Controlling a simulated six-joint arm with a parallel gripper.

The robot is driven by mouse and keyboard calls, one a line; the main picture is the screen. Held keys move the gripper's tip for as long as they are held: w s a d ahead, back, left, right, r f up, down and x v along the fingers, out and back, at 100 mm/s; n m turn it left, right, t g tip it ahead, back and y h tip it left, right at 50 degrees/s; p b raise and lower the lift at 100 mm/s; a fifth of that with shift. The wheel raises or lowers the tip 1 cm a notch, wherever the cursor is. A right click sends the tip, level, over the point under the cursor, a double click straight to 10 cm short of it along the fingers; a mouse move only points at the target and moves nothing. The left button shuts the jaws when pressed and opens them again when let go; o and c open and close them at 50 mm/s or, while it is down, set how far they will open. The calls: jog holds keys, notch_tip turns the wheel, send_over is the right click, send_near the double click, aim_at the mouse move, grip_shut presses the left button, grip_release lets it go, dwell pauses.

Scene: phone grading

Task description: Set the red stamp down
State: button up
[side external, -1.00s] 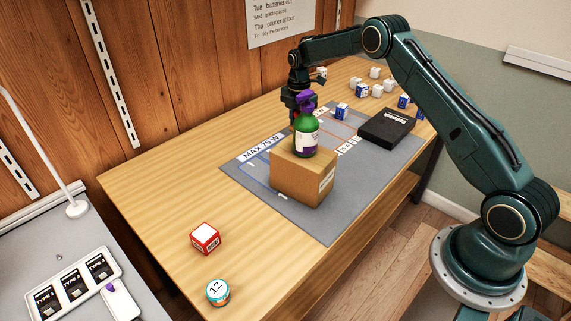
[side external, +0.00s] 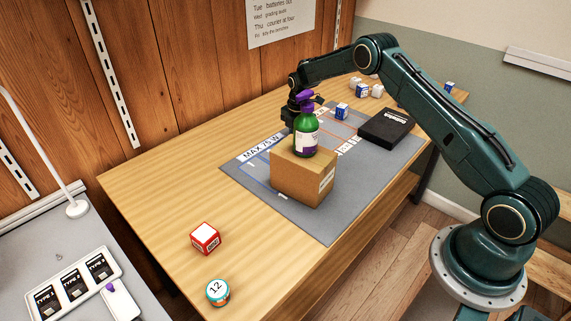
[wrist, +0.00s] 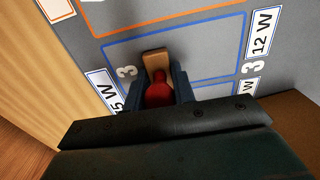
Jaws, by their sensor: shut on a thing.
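In the wrist view the red stamp (wrist: 158,95) sits between the two fingers of my gripper (wrist: 160,82), which is shut on it. A tan part (wrist: 156,57) shows just past the fingertips, over a blue-outlined box on the grey mat (wrist: 205,45). I cannot tell whether the stamp touches the mat. In the side view my gripper (side external: 289,116) is low over the mat (side external: 235,172), behind the green spray bottle. The stamp is hidden there.
A green bottle with a purple top (side external: 306,135) stands on a cardboard box (side external: 298,182) close in front of my gripper. A black case (side external: 386,127) and several small cubes lie farther back.

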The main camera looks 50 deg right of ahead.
jog(key=shift+f, duration=0.1)
jog(key=o, duration=1)
notch_tip(320, 180, up, 11)
jog(key=shift+r, duration=0.65)
jog(key=shift+r, duration=0.1)
